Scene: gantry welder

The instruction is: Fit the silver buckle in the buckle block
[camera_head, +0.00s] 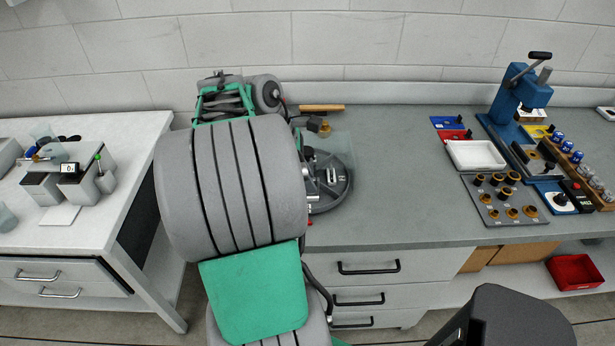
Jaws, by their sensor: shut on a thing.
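My own grey and green arm fills the middle of the view and hides my gripper and whatever it holds. A round dark fixture (338,195) sits on the grey bench just right of the arm, its left part covered. On it are small pale metal parts (332,175), too small to tell whether one is the silver buckle or the buckle block. A small red part shows at its front left edge.
A brass-coloured piece (324,129) and a wooden bar (322,108) lie behind the fixture. To the right are a white tray (475,154), a grey plate of brass pieces (503,213) and a blue press (518,95). The bench between is clear.

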